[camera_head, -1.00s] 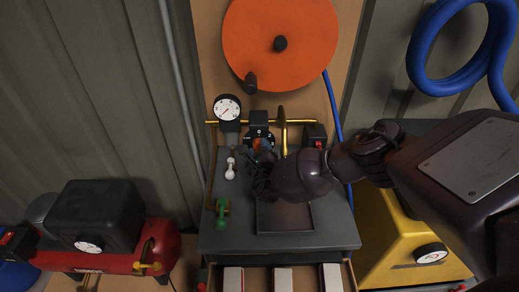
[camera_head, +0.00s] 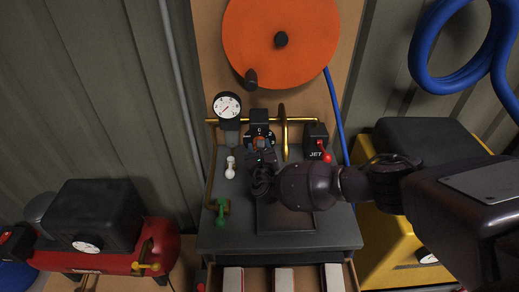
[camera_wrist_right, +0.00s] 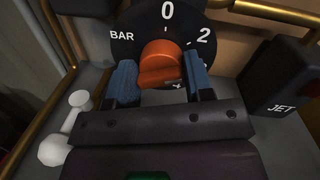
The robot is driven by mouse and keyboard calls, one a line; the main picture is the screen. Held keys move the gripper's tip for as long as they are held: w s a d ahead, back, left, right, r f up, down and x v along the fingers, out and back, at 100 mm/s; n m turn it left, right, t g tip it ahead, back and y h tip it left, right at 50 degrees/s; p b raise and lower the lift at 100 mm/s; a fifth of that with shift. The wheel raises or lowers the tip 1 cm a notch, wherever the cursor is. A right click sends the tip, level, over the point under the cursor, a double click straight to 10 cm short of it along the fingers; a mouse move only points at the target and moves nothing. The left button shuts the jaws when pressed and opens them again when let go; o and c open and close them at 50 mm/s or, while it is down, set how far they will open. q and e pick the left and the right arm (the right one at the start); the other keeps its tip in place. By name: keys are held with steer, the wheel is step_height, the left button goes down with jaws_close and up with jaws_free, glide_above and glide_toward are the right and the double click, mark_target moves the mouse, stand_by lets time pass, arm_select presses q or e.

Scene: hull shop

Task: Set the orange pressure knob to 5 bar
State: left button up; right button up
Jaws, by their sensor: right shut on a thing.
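The orange pressure knob (camera_wrist_right: 162,68) sits on a black dial (camera_wrist_right: 125,35) marked BAR, with 0 at the top and 2 to its right. My right gripper (camera_wrist_right: 163,84) is shut on the knob, its blue-padded fingers to either side. The fingers and the gripper body hide the lower dial, so I cannot tell the knob's setting. In the head view the right gripper (camera_head: 262,160) reaches the knob from the right and partly covers it. A round white gauge (camera_head: 227,106) stands left of the dial; its reading is too small to tell. My left gripper is not in view.
A red-handled JET lever (camera_head: 326,157) is right of the dial. A white-handled lever (camera_head: 230,168) and a green-handled valve (camera_head: 221,213) stand to the left. A brass pipe (camera_head: 300,121) with a brass disc runs behind. A large orange wheel (camera_head: 300,60) hangs above.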

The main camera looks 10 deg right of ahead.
steer(key=shift+d+m, duration=0.2)
steer(key=shift+m, duration=0.4)
steer(key=o, duration=0.9)
steer(key=shift+c, duration=0.2)
steer(key=shift+a, duration=0.1)
steer(key=s, duration=0.6)
steer(key=s+a+p, duration=0.1)
steer(key=s, duration=0.2)
steer(key=shift+s+f, duration=0.2)
steer(key=shift+f, duration=0.1)
steer(key=shift+s+a, duration=0.1)
steer(key=shift+s, duration=0.55)
